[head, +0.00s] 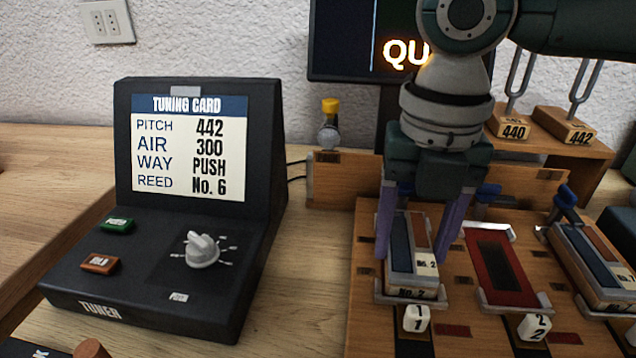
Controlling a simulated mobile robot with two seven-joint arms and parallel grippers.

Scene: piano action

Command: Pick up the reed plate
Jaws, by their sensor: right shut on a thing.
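A reed plate (401,252) with a blue strip, a brown strip and a pale number label sits at the position marked 1 on the wooden board. My right gripper (418,248) points down over it, with one purple finger on each side, shut on this plate. The plate looks level and still down at its place; I cannot tell whether it is lifted. Its far end is partly hidden by the gripper. Another similar plate (590,258) lies at the right. My left gripper is not in view.
The tuner (170,265) at the left carries a card (188,147) reading pitch 442, air 300, push, reed No. 6. A red-framed slot (497,268) marked 2 is beside the held plate. Tuning forks (518,80) stand on blocks behind. Blue-handled clamps (568,200) rise near the plates.

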